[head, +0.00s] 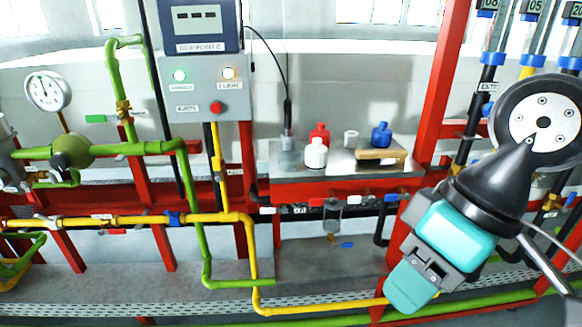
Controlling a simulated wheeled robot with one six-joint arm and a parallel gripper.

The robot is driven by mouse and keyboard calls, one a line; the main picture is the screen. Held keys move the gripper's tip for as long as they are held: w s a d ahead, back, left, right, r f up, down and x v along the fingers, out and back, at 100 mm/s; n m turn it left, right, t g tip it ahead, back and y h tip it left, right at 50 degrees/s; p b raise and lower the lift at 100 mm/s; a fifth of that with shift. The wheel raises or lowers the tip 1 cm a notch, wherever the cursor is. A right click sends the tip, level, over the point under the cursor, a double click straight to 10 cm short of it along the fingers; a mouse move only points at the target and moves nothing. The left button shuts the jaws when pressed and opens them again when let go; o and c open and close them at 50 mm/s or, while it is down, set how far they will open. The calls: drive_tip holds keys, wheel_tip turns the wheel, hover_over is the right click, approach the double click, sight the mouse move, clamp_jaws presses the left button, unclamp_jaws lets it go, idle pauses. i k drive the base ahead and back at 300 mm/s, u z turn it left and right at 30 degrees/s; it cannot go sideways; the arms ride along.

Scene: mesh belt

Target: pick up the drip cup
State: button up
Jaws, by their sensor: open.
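A small pale grey cup (351,139) stands upright on the metal shelf (290,160), between a red bottle (320,133) and a blue bottle (381,135). It is the likeliest drip cup, but it is small and I cannot be sure. A clear bowl-like vessel (333,210) hangs under the pipe below the shelf. My arm fills the lower right, with teal and black parts, right of the shelf and apart from the cup. No gripper fingers can be made out, and nothing blocks the cup.
A grey cylinder (287,141) with a cabled probe is at left on the shelf. A brown block (380,156) lies by the blue bottle. A red post (443,85) rises right of the shelf; pipes run below.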

sight(289, 155)
drive_tip(key=k, duration=1.15)
drive_tip(key=u, duration=0.6)
drive_tip(key=i, duration=0.45)
drive_tip(key=u, duration=0.75)
drive_tip(key=i, duration=1.35)
drive_tip(key=z, duration=0.95)
drive_tip(key=i, duration=0.55)
drive_tip(key=u, duration=0.05)
